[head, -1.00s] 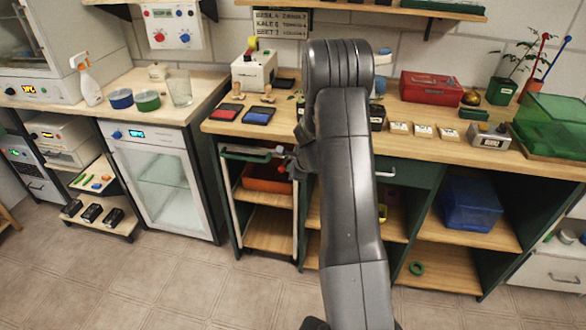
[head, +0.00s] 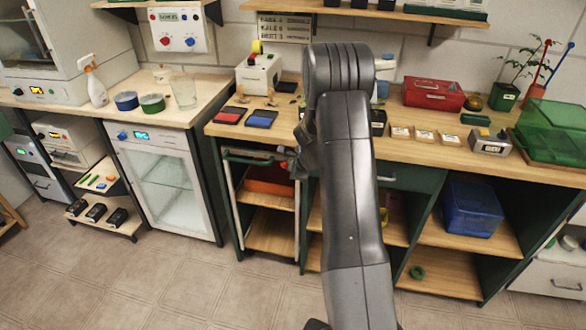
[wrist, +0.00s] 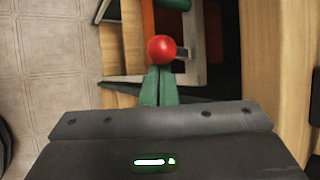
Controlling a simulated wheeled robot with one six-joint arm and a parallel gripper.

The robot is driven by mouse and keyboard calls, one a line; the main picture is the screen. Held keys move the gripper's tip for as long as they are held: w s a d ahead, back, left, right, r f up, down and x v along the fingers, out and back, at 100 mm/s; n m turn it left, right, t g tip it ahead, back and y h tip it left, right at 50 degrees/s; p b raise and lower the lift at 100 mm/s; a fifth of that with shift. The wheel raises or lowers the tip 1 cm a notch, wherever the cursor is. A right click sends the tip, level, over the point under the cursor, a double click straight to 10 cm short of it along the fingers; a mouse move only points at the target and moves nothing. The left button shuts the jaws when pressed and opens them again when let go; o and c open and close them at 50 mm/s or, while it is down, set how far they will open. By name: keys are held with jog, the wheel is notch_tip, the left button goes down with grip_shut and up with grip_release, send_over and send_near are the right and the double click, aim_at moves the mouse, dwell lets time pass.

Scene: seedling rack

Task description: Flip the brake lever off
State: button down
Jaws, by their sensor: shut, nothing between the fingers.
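The brake lever's round red knob (wrist: 161,48) is in the upper middle of the wrist view. My gripper (wrist: 159,72) has its two green fingers shut together, with nothing between them. Their tips are right at the near side of the knob in the picture; I cannot tell whether they touch it. The lever's stem is mostly hidden. In the head view, my gripper (head: 293,166) is beside the upper right of a white-framed trolley (head: 233,205) under the bench. The knob is too small and covered there to make out clearly.
The trolley has a green handle bar (head: 247,160) across its front and an orange tray (head: 268,181) inside. The wooden bench top (head: 330,135) runs above it. A white glass-door cabinet (head: 163,180) stands to the left. The tiled floor (head: 180,280) in front is clear.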

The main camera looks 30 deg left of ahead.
jog(key=shift+r+p, duration=0.65)
jog(key=shift+r, duration=0.1)
jog(key=shift+d+f, duration=0.1)
notch_tip(320, 180, down, 4)
jog(key=d+b, duration=0.3)
jog(key=b, duration=0.2)
jog(key=w+d+r+p, duration=0.1)
jog(key=d+r, duration=0.3)
jog(key=r, duration=0.6)
jog(key=shift+w+d+p, duration=0.15)
jog(key=shift+w+p, duration=0.25)
jog(key=shift+p, duration=0.1)
jog(key=shift+s+a+f, duration=0.1)
jog(key=shift+a+f, duration=0.35)
jog(key=shift+f, duration=0.4)
jog(key=shift+s+a+f, duration=0.1)
jog(key=shift+a+f, duration=0.4)
jog(key=shift+f, duration=0.3)
jog(key=shift+s+a+f, duration=0.1)
jog(key=shift+a+f, duration=0.35)
jog(key=shift+f, duration=0.4)
